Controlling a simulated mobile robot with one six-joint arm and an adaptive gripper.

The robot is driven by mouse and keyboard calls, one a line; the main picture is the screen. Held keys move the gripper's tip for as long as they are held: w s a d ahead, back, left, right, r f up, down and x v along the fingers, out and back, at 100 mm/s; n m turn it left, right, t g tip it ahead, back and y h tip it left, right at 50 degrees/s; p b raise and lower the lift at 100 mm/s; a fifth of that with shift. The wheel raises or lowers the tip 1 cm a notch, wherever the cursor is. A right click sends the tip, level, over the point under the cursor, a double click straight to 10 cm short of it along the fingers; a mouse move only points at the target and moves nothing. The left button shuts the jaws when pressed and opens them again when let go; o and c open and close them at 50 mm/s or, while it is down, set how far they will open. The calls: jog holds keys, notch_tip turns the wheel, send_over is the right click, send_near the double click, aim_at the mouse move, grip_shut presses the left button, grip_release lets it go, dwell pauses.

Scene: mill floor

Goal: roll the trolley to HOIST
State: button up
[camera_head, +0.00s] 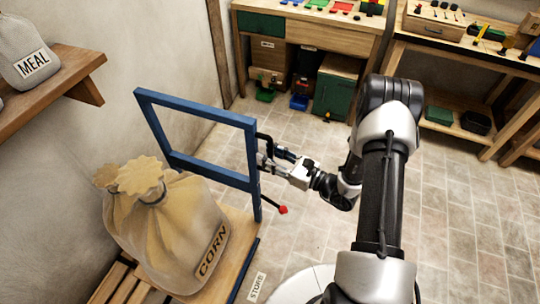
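The trolley has a blue upright frame (207,109) and a wooden deck (234,262). A black grip (264,138) stands out from the frame's right post. A lever with a red knob (283,210) sits lower on that post. A tan sack marked CORN (165,225) stands on the deck. My gripper (266,160) reaches from the right to the black grip, its fingers at or around it. The fingers are too small to tell whether they are closed on it. No HOIST sign is in view.
A floor label reading STORE (257,287) lies beside the deck. A wall shelf (50,88) with a MEAL sack (30,55) is at upper left. Workbenches (310,32) with bins line the back. A wooden pallet (120,285) shows at lower left. Tiled floor (460,210) is clear at right.

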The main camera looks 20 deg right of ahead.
grip_shut()
dwell(0.6)
